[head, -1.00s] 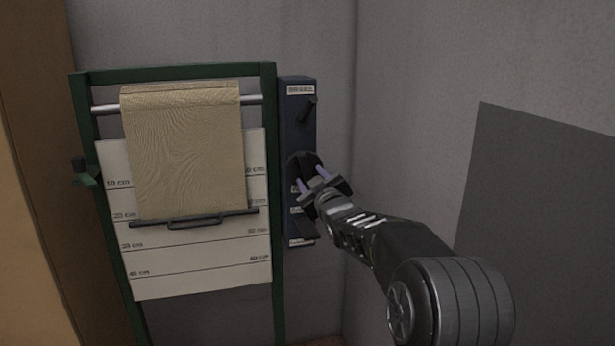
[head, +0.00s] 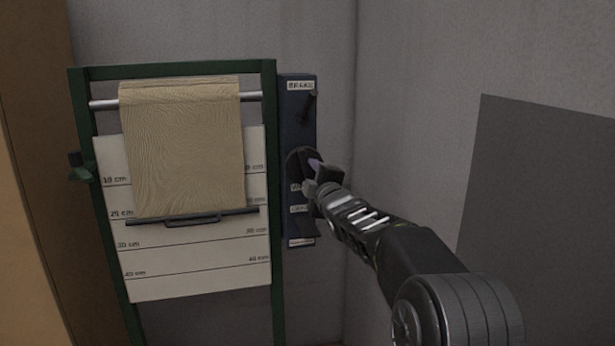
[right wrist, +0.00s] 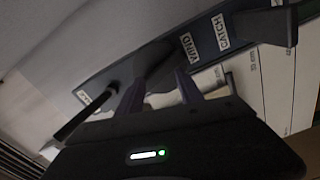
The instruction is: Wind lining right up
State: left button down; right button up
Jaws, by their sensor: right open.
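The tan lining (head: 183,150) hangs from a metal roller (head: 104,104) in a green frame. The dark bar with a handle (head: 192,220) at its lower edge is near the 20 cm line of the white scale board (head: 190,280). A dark blue panel (head: 300,130) stands right of the frame, with a round dark winding knob (head: 298,160) at mid-height. My right gripper (head: 314,166) is open at the knob. In the right wrist view its purple fingers (right wrist: 158,88) are either side of a dark knob part (right wrist: 153,62); contact is unclear. My left gripper is out of view.
The panel also carries an upper dark lever (head: 310,106), labels for wind (right wrist: 188,46) and catch (right wrist: 220,31), and a lower dark part. A green bracket (head: 82,168) sticks out left of the frame. A grey wall panel (head: 545,200) is at right.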

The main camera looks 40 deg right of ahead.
jog(key=n+b, duration=0.4)
jog(key=shift+f+n+b, duration=0.3)
jog(key=shift+n+b, duration=0.1)
jog(key=shift+r+n, duration=0.15)
jog(key=shift+n, duration=0.35)
jog(key=shift+r, duration=0.2)
jog(key=n+b, duration=0.2)
jog(key=n, duration=0.1)
jog(key=shift+f, duration=0.25)
jog(key=shift+n+b, duration=0.45)
jog(key=shift+n, duration=0.45)
jog(key=shift+r+n, duration=0.15)
jog(key=shift+n, duration=0.45)
jog(key=shift+r, duration=0.15)
